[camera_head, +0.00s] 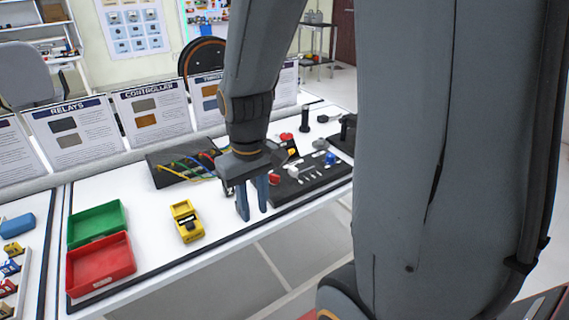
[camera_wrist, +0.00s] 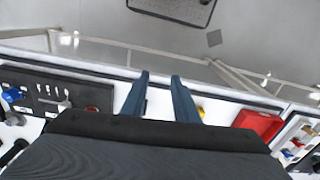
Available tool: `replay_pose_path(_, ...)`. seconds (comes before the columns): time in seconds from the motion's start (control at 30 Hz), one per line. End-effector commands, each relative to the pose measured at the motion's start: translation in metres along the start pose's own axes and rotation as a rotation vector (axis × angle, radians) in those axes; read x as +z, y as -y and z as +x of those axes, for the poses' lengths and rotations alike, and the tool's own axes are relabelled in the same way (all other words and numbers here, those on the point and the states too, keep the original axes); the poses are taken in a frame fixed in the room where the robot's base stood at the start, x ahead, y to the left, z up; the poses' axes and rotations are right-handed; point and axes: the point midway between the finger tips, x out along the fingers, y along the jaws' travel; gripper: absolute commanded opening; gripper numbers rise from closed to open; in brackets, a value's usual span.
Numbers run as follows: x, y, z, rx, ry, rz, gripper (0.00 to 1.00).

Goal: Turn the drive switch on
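A black control panel (camera_head: 296,190) lies on the white bench, just right of my gripper in the head view. It carries a red knob (camera_head: 274,178), a blue knob (camera_head: 330,158) and several small pale levers. I cannot tell which part is the drive switch. My gripper (camera_head: 253,213) points down with its two blue fingers apart and empty, near the bench's front edge. Part of the panel is hidden behind my gripper. In the wrist view the panel (camera_wrist: 75,92) is at the left, and my open fingers (camera_wrist: 160,76) are right of it.
A yellow device (camera_head: 187,222), a red bin (camera_head: 100,262) and a green bin (camera_head: 96,224) stand left of my gripper. A black board with coloured wires (camera_head: 180,168) lies behind. Sign boards (camera_head: 150,112) line the back. Bare bench shows between the yellow device and my gripper.

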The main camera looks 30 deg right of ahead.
Motion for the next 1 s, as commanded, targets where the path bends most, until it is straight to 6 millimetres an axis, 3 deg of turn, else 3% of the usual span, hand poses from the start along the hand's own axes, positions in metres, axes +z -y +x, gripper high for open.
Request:
replay_pose_path(0.2, -0.088, -0.072, -0.013, 0.0, 0.01, -0.191, 0.27)
replay_pose_path(0.4, -0.142, -0.137, -0.007, -0.002, 0.014, -0.357, 0.27)
replay_pose_path(0.6, -0.163, -0.17, 0.0, -0.003, 0.016, -0.446, 0.27)
replay_pose_path(0.77, -0.166, -0.174, 0.011, -0.005, 0.017, -0.463, 0.27)
replay_pose_path(1.0, -0.165, -0.173, 0.047, -0.005, 0.018, -0.462, 0.27)
